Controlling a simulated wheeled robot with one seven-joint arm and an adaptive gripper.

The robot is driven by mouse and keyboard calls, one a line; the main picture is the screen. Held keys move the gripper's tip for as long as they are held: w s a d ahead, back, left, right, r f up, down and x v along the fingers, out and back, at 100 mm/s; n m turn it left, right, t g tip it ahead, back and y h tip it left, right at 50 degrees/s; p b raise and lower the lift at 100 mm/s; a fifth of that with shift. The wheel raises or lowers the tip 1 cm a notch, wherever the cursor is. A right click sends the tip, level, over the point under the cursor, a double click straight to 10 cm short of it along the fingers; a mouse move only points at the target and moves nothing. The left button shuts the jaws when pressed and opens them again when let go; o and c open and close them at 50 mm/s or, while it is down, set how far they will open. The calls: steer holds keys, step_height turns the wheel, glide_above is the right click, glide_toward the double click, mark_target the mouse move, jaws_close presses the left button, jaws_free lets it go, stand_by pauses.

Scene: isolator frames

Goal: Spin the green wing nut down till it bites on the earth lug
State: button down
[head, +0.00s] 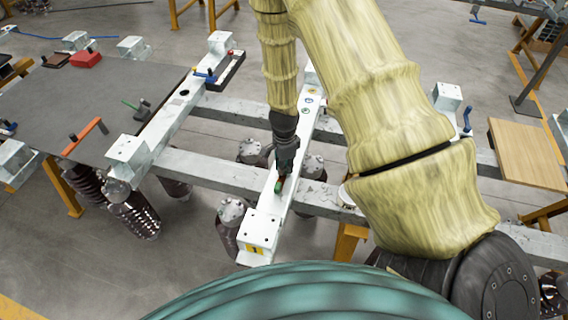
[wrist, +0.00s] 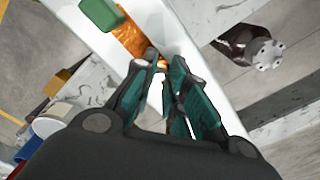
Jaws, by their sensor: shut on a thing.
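My gripper (wrist: 165,72) points down at the white beam (head: 262,222), with its dark teal fingers drawn together. It also shows in the head view (head: 284,168). Its fingertips are at the near end of a copper-orange strap (wrist: 134,42), which looks like the earth lug. The fingers hide most of what they grip, which I take for the green wing nut from its place at the strap. A separate bright green block (wrist: 98,12) sits at the strap's other side, clear of the fingers; it shows in the head view (head: 278,187). Thread and any gap under the nut are hidden.
Dark ribbed insulators with grey caps (head: 231,212) stand beside the beam. Another white beam (head: 165,125) lies to the left, by a grey table (head: 95,95) with tools. A wooden board (head: 527,153) is at the right. My arm covers much of the centre.

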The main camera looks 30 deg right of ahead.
steer(key=m+p, duration=0.1)
steer(key=m, duration=0.2)
steer(key=m+p, duration=0.1)
steer(key=m, duration=0.1)
steer(key=shift+w+d+r+m+p, duration=0.1)
steer(key=shift+r+m+p, duration=0.15)
steer(key=shift+m+p, duration=0.05)
steer(key=m+p, duration=0.3)
steer(key=m, duration=0.1)
steer(key=m+p, duration=0.2)
steer(key=m, duration=0.2)
steer(key=shift+p, duration=0.4)
steer(key=m+p, duration=0.3)
steer(key=shift+m, duration=0.3)
steer(key=shift+f+m, duration=0.1)
steer(key=shift+m, duration=0.5)
steer(key=shift+m, duration=0.9)
steer(key=shift+f+m+b, duration=0.15)
steer(key=shift+m+b, duration=0.35)
steer(key=shift+m, duration=0.3)
